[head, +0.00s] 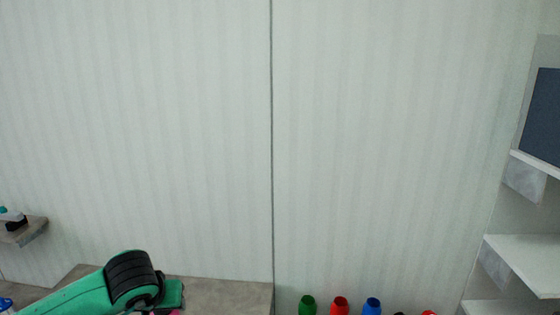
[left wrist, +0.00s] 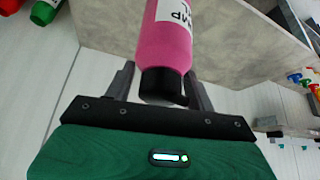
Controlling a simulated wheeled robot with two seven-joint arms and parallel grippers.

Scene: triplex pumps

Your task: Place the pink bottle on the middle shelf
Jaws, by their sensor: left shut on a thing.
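The pink bottle (left wrist: 168,45) is between the fingers of my left gripper (left wrist: 160,85) in the left wrist view. Its black cap is toward the camera, its white label reads partly "MP", and its far end is cut off by the picture edge. The left gripper is shut on it. In the head view my green left arm comes in at the lower left, and only a sliver of pink (head: 175,312) shows below it. White shelves stand at the right edge of the head view: an upper one (head: 538,164), one below it (head: 528,258) and a lower one (head: 480,307). My right gripper is not in view.
A green bottle (head: 307,305), a red bottle (head: 340,305) and a blue bottle (head: 372,305) show at the bottom edge. A grey-brown counter (head: 225,292) lies beside my left arm. A small ledge (head: 25,232) holds items at far left. A dark panel (head: 540,115) stands on the upper shelf.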

